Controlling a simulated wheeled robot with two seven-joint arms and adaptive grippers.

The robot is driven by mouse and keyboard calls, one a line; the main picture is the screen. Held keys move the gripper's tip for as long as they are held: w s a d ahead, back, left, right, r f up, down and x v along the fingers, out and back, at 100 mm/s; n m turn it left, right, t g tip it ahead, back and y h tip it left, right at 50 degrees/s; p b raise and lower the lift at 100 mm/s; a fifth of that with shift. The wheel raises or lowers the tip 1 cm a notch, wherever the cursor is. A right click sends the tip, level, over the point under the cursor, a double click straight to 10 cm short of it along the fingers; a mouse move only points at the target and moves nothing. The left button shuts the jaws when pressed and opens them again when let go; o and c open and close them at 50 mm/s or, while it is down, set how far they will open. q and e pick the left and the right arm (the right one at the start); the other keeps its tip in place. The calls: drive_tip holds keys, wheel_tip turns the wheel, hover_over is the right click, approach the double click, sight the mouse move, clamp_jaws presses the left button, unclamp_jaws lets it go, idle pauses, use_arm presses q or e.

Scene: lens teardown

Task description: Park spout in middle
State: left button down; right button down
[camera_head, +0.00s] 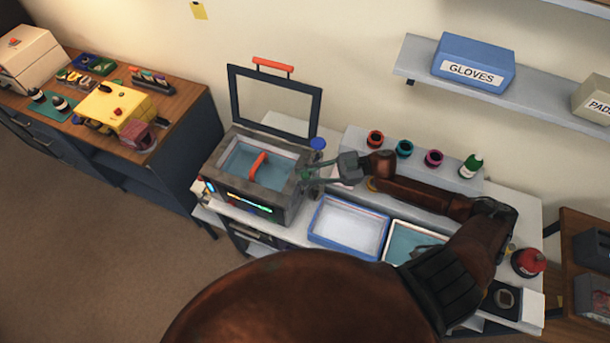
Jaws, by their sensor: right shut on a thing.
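A grey box-shaped bath (273,205) stands at the left end of the white bench, with its framed lid (232,98) raised. Inside is blue-grey liquid, with an orange-red bar (258,165) slanting over it near the middle. I cannot tell whether this bar is the spout. A blue knob (318,144) stands at the bath's back right corner. My right gripper (307,178) is at the bath's right side, just below the knob, shut on a small part there. The fingers hide most of that part, and a little green shows beside them. My left gripper is out of view.
A blue-rimmed white tray (313,231) and a teal-filled tray (390,252) lie right of the bath. Coloured rings and a green bottle (471,166) stand on a raised ledge behind. A red container (528,262) is at the right. A wall shelf (425,70) hangs above.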

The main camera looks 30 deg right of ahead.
drive_tip(key=c, duration=1.7)
unclamp_jaws()
drive_tip(key=shift+c, duration=0.2)
drive_tip(key=shift+d, duration=0.1)
drive_tip(key=v, duration=1.2)
